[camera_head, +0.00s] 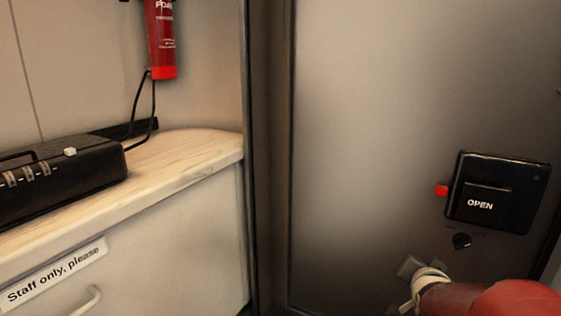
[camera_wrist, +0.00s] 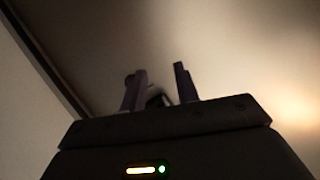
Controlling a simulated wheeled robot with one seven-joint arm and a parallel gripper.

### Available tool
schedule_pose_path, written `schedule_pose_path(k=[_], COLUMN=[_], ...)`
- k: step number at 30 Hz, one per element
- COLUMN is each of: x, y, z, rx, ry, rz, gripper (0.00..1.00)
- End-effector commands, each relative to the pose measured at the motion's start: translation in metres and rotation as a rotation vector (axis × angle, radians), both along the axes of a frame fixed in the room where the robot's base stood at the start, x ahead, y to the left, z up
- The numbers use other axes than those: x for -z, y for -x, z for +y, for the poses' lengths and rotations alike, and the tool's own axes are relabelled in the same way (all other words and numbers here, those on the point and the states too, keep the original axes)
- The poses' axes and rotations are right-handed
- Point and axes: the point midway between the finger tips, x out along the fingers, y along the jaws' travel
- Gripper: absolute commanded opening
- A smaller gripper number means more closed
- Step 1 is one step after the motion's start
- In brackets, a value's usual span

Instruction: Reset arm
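My arm reaches in from the bottom right of the head view, red with a pale ring at the wrist. My gripper (camera_head: 408,268) shows there as a small grey shape, low in front of the grey door (camera_head: 375,120), below and left of the black OPEN box (camera_head: 505,225). I cannot tell whether it touches the door. In the wrist view, the two dark fingers of my gripper (camera_wrist: 160,69) stand apart. A small dark shape shows between and behind the fingers; I cannot tell what it is.
At left, a wooden counter (camera_head: 195,150) carries a black case (camera_head: 70,176). A red extinguisher (camera_head: 161,45) hangs above. A dark door frame divides counter and door.

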Motion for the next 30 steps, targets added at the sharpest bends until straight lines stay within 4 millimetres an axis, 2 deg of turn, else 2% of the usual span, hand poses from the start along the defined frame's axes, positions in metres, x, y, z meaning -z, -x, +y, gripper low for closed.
schedule_pose_path(k=[1, 3, 6, 9, 15, 19, 21, 30], x=[-0.008, -0.010, -0.010, -0.010, -0.008, -0.006, -0.032, -0.103], y=[0.011, 0.031, 0.066, 0.100, 0.164, 0.206, 0.204, 0.203], z=[0.026, 0.056, 0.094, 0.122, 0.159, 0.176, 0.174, 0.174], rx=[-0.058, -0.135, -0.252, -0.359, -0.553, -0.677, -0.671, -0.666], ry=[0.026, 0.056, 0.095, 0.127, 0.177, 0.208, 0.205, 0.202], rz=[0.067, 0.180, 0.326, 0.444, 0.621, 0.715, 0.721, 0.720], gripper=[0.31, 0.31, 0.31, 0.31, 0.31, 0.31, 0.31, 0.31])
